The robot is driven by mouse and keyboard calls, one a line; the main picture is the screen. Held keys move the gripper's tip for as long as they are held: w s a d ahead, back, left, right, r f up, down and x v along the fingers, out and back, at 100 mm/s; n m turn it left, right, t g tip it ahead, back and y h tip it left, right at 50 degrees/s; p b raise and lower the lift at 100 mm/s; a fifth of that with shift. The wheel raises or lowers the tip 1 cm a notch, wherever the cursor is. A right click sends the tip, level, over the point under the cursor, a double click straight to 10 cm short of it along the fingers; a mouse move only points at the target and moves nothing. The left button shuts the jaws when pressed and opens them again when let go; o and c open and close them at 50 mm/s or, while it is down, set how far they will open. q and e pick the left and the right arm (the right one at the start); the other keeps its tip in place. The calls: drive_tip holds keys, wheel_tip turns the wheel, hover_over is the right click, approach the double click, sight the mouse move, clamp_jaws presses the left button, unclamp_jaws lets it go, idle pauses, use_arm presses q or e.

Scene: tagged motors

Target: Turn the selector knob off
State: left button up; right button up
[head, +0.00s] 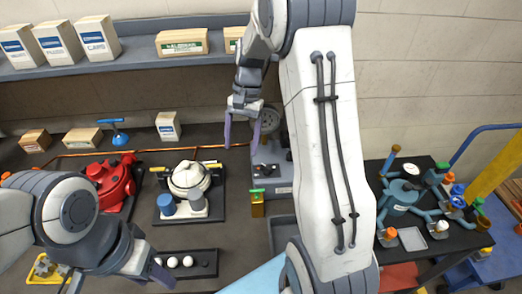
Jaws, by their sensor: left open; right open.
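A grey machine (280,187) stands right of the middle of the bench. Its dark control panel (266,170) carries small controls with a little red. The selector knob appears to be among these, but it is too small to tell its setting. My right gripper (241,141) is open, pointing down just above and left of the panel, with nothing between its fingers. It appears apart from the panel. My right arm hides the machine's right side. My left gripper (118,279) is open and low at the left front, away from the panel.
A red motor (112,178) and a white motor (189,178) stand on the bench to the left. A dark holder with white balls (180,262) lies in front. Boxes (97,36) line the shelf.

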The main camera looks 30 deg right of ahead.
sight(266, 166)
drive_tip(key=d+f+m+y, duration=0.15)
drive_tip(key=d+m, duration=0.25)
drive_tip(key=d, duration=0.7)
drive_tip(key=shift+m, duration=0.4)
drive_tip(key=p+x, duration=0.1)
drive_tip(key=x, duration=0.2)
drive_tip(key=p+x, duration=0.1)
drive_tip(key=x, duration=0.2)
drive_tip(key=w+d+p+x, duration=0.1)
drive_tip(key=p+x, duration=0.1)
drive_tip(key=x, duration=0.2)
drive_tip(key=shift+a+f, duration=0.1)
drive_tip(key=shift+f, duration=0.2)
drive_tip(key=shift+a+f, duration=0.1)
drive_tip(key=shift+f, duration=0.25)
clamp_jaws()
